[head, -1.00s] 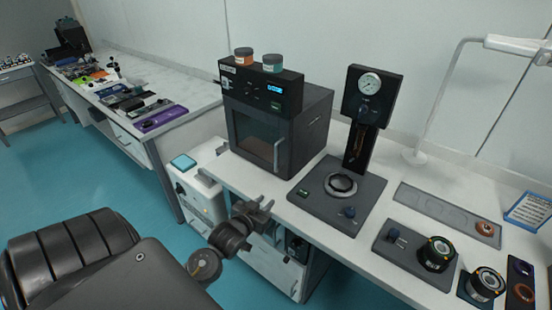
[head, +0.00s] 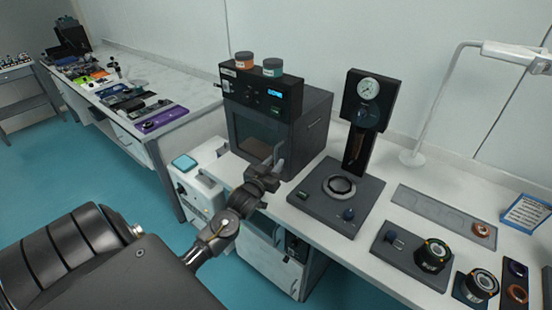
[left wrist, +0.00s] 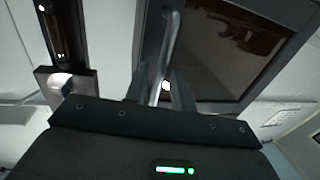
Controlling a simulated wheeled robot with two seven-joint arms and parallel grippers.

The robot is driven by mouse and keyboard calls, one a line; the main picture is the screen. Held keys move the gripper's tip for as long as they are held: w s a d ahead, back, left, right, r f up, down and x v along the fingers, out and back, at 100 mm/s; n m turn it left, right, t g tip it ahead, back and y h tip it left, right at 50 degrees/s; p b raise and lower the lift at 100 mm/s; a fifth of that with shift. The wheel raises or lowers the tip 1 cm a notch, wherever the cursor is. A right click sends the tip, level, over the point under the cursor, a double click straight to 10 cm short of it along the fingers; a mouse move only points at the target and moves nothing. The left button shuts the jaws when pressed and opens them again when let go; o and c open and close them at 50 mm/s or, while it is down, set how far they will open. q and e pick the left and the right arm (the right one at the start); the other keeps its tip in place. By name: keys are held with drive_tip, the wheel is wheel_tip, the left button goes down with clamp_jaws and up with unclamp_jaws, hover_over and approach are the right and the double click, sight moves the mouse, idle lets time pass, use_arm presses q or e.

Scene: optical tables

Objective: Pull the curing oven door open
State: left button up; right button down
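The black curing oven (head: 310,130) stands on the white table, its windowed door (head: 255,132) closed. The upright door handle (head: 279,152) is on the door's right side, partly hidden behind my left gripper (head: 268,170). In the left wrist view, the door (left wrist: 230,45) with its dark glass fills the upper right. The light grey handle (left wrist: 170,45) runs down toward the gap between the fingers of my left gripper (left wrist: 160,88). The fingers are apart, with the handle's lower end at or between the tips; contact cannot be told. My right gripper is not in view.
Two jars (head: 257,63) stand on the oven. A gauge press (head: 358,130) is close on its right. Teal floor is clear before the left bench.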

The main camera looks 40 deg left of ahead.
use_arm(q)
drive_tip(key=shift+x, duration=0.95)
clamp_jaws()
